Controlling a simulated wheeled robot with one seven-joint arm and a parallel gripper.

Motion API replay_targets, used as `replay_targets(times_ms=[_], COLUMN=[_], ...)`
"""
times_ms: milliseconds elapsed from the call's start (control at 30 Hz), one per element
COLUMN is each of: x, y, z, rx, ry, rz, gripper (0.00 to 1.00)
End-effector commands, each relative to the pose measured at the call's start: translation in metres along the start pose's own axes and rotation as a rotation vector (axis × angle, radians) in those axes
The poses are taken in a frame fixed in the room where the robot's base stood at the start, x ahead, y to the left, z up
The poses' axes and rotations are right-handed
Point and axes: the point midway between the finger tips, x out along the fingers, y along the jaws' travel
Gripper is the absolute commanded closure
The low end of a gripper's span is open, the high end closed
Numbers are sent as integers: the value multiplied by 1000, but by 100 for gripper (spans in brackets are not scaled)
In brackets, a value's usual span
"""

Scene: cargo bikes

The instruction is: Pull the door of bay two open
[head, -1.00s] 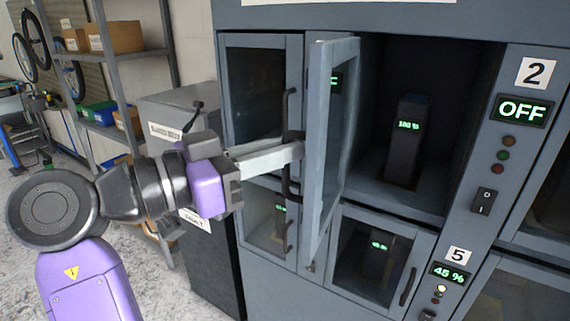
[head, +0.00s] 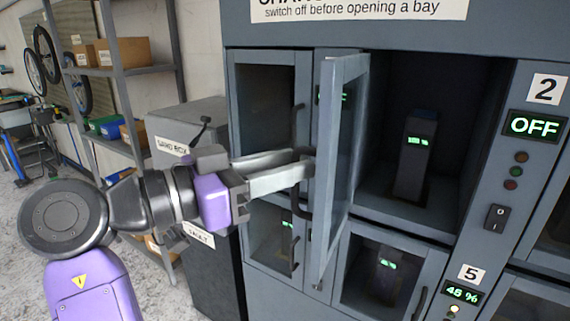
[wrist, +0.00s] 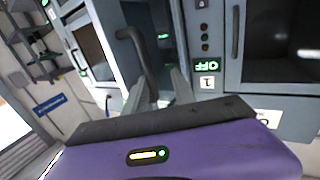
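The door of bay two (head: 341,150) stands swung out from the cabinet, and the bay's interior (head: 447,165) is exposed with a dark battery pack (head: 416,158) inside. The bay's display (head: 535,125) reads OFF, beside the number 2. The door's dark bar handle (head: 302,202) is on its left face; a dark handle also shows in the wrist view (wrist: 138,50). My gripper (head: 308,165) is at that handle, its two pale fingers apart with a gap between them. In the wrist view the fingers (wrist: 160,88) stand either side of the handle's lower end. Contact cannot be made out.
A closed bay (head: 268,100) is left of the open door, and closed glass-fronted bays are below. A rocker switch (head: 496,217) is right of bay two. A grey box (head: 190,118) and a shelf rack (head: 118,72) stand at the left.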

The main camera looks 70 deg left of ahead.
Motion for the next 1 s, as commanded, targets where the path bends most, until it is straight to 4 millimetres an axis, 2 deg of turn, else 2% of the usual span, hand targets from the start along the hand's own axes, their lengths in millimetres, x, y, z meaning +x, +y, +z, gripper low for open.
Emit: replay_targets(times_ms=[267,700,1000], x=[-8,-70,-78], y=[-1,-1,0], z=[0,1,0], rx=[1,1,1], ry=[2,1,1], rz=[-3,-2,0], gripper=[68,68,68])
